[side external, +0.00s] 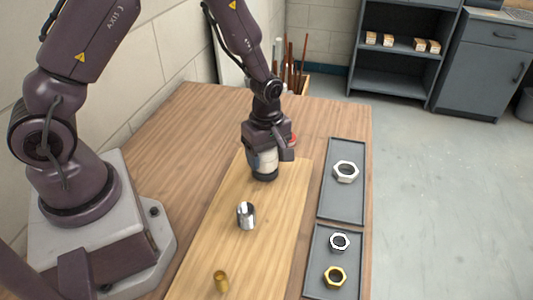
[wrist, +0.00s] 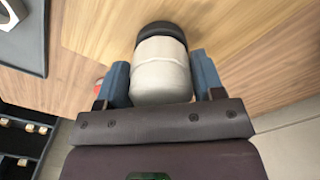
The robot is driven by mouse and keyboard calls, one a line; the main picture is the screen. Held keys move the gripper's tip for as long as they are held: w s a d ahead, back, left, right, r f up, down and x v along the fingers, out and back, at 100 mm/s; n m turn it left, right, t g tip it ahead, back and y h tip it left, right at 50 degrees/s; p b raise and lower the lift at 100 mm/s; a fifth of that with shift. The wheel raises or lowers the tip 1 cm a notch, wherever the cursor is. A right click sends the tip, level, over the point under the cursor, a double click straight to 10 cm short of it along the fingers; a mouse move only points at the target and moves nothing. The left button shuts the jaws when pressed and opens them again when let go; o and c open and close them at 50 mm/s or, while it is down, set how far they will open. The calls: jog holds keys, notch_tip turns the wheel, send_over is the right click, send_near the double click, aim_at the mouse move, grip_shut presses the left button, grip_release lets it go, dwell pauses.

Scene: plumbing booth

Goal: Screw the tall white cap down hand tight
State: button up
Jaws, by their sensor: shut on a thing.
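The tall white cap (wrist: 160,68) sits on a black round base (side external: 265,176) at the far end of the light wooden board. In the side view only part of the white cap (side external: 264,160) shows below my gripper. My gripper (wrist: 160,80) is shut on the white cap, with one blue-grey finger on each side of it. In the side view my gripper (side external: 268,145) is over the cap from above. The cap looks upright there. The thread between the cap and the black base is hidden, so I cannot tell how tight it is.
A chrome cylinder (side external: 246,215) and a brass fitting (side external: 221,282) stand on the board (side external: 272,235). Two grey trays at the right hold a large silver nut (side external: 346,172), a smaller silver nut (side external: 340,243) and a brass nut (side external: 334,277). Rods stand behind the table.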

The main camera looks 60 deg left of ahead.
jog(key=m, duration=0.5)
jog(key=shift+s, duration=0.1)
jog(key=m, duration=0.4)
jog(key=shift+a+f+m, duration=0.1)
jog(key=shift+f+m, duration=0.05)
jog(key=shift+m, duration=0.15)
jog(key=m, duration=0.3)
jog(key=shift+s+m, duration=0.1)
jog(key=shift+m, duration=0.3)
jog(key=m, duration=0.4)
jog(key=shift+a+f, duration=0.1)
jog(key=shift+f, duration=0.05)
jog(key=o, duration=1.2)
jog(key=shift+c, duration=0.2)
jog(key=shift+r, duration=2.55)
